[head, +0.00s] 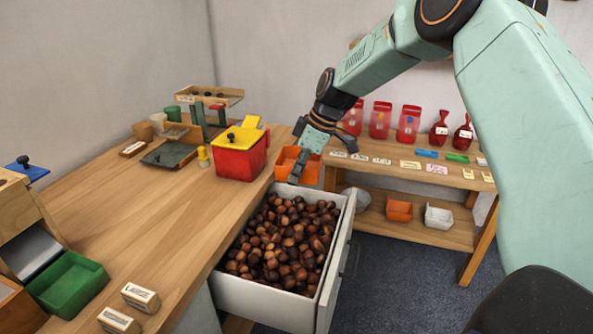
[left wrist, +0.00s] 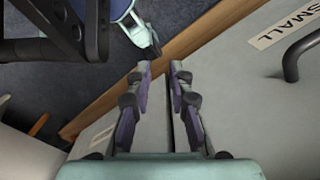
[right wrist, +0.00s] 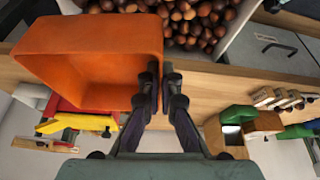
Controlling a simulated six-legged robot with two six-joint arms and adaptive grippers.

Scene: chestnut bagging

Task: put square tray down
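The orange square tray (head: 284,168) is at the far end of the open chestnut drawer, by the worktop edge. My right gripper (head: 298,168) is at its right side in the head view. In the right wrist view the tray (right wrist: 90,60) fills the upper left, and its inside looks empty. The right fingertips (right wrist: 163,75) are close together at its rim, shut on it. I cannot tell whether the tray touches anything beneath. My left gripper (left wrist: 162,72) shows only in the left wrist view, its fingertips apart and nothing between them, near the cabinet fronts.
The drawer (head: 345,235) is pulled out and full of chestnuts (head: 285,240). A red box with a yellow lid (head: 240,150) stands on the worktop. A green tray (head: 68,285) is at left. The shelf unit (head: 455,238) holds another orange tray (head: 399,211) and a white tray (head: 438,218). The middle worktop is clear.

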